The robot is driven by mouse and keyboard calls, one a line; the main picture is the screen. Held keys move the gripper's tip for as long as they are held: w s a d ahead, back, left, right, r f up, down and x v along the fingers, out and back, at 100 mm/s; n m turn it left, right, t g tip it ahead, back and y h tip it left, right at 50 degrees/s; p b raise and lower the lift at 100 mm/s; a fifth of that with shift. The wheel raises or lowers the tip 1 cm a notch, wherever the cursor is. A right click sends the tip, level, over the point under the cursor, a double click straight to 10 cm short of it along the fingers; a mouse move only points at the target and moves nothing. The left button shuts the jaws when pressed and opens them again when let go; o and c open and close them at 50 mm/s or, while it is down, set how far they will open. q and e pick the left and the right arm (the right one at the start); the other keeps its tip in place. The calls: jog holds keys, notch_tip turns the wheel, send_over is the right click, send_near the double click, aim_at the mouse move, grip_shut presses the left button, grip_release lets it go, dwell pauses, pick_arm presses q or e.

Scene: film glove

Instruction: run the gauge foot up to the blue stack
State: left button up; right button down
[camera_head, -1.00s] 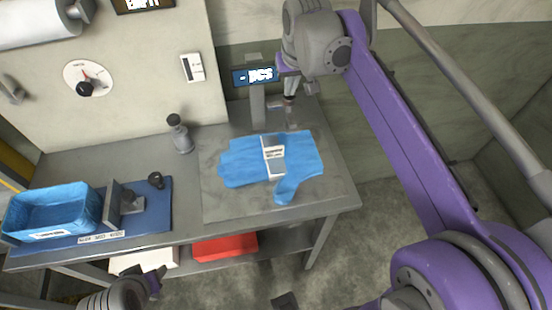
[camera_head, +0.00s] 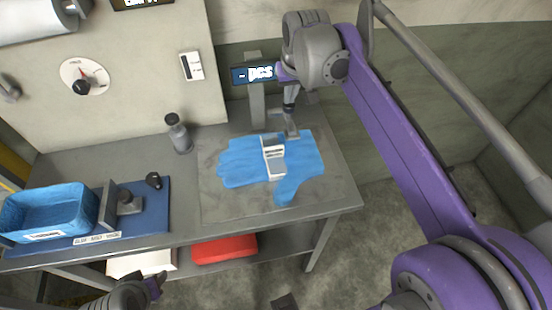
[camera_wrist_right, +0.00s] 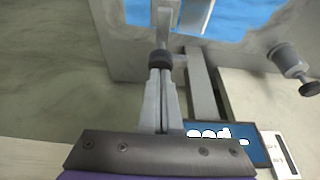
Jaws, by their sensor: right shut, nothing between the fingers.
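The blue stack (camera_head: 237,163) is a flat pile of blue gloves on the grey bench, with a white band (camera_head: 274,158) around its middle. A small grey metal piece, apparently the gauge foot (camera_head: 291,132), stands at the stack's back edge, right of the band; I cannot tell whether it touches. It also shows in the right wrist view (camera_wrist_right: 166,16), close to the blue. My right gripper (camera_head: 290,107) is shut and points down at the foot, by a dark collar (camera_wrist_right: 160,60). My left gripper (camera_head: 154,288) is low at the left, away from the stack; its fingers are unclear.
A post with a "pcs" display (camera_head: 252,75) stands behind the stack. A blue bin (camera_head: 45,212) and a metal fixture (camera_head: 128,203) sit on a blue mat. The bench is clear in front of the stack.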

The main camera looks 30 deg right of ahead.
aim_at(290, 106)
pick_arm(q)
jog(key=shift+s+f+b, duration=0.25)
jog(key=shift+f+b, duration=0.75)
jog(key=shift+f, duration=0.1)
pick_arm(e)
jog(key=shift+f, duration=1.95)
jog(key=shift+r+p, duration=2.2)
jog(key=shift+r, duration=0.8)
pick_arm(q)
jog(key=w+r+p, duration=0.4)
jog(key=r, duration=0.7)
jog(key=shift+r+t+p, duration=0.35)
jog(key=shift+t, duration=0.05)
pick_arm(e)
notch_tip(290, 106, up, 8)
pick_arm(q)
jog(key=shift+s, duration=0.1)
